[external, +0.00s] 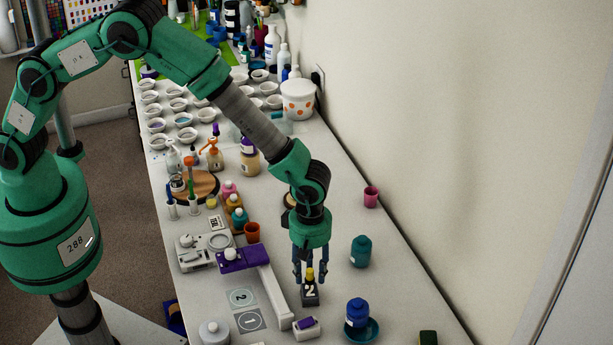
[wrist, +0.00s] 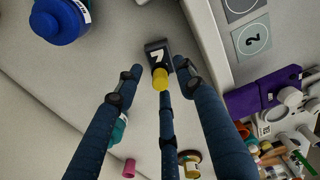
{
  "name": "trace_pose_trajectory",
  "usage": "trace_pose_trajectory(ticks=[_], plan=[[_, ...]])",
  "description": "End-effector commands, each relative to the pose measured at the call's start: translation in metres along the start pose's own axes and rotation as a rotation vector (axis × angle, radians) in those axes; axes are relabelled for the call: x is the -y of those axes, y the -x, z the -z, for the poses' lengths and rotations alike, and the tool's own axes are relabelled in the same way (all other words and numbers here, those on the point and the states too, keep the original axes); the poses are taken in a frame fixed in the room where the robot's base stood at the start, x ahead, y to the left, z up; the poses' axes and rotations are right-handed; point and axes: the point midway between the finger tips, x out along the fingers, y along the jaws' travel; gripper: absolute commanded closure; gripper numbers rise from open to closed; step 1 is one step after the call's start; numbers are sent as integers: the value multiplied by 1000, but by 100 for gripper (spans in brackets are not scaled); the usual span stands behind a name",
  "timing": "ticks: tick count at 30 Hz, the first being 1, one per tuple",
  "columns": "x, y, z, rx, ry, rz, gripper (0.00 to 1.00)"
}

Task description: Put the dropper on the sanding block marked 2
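A small dark block marked with a white 2 (external: 310,294), which I take as the sanding block, stands on the table below my gripper; it also shows in the wrist view (wrist: 155,47). A yellow piece, likely the dropper (external: 310,273), is upright at the block's top face; in the wrist view (wrist: 160,79) it covers part of the block. I cannot tell if the two touch. My gripper (external: 311,277) points down with its fingers spread around the yellow piece. In the wrist view, gaps show between it and the left and right fingers.
A blue bottle in a teal dish (external: 370,331) and a teal bottle (external: 361,251) stand right of the gripper. A purple-and-white block (external: 306,328) lies in front. A purple-topped device (external: 243,258) and grey squares marked 2 (external: 241,298) and 1 (external: 250,320) lie left.

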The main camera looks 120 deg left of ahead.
Motion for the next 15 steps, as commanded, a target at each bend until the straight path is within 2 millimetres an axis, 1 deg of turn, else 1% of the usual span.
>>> trace_pose_trajectory(ticks=[9, 15], plan=[[-1, 52, 0, 2, 0, -2, 62], [0, 81, 0, 0, 0, 0, 62]])
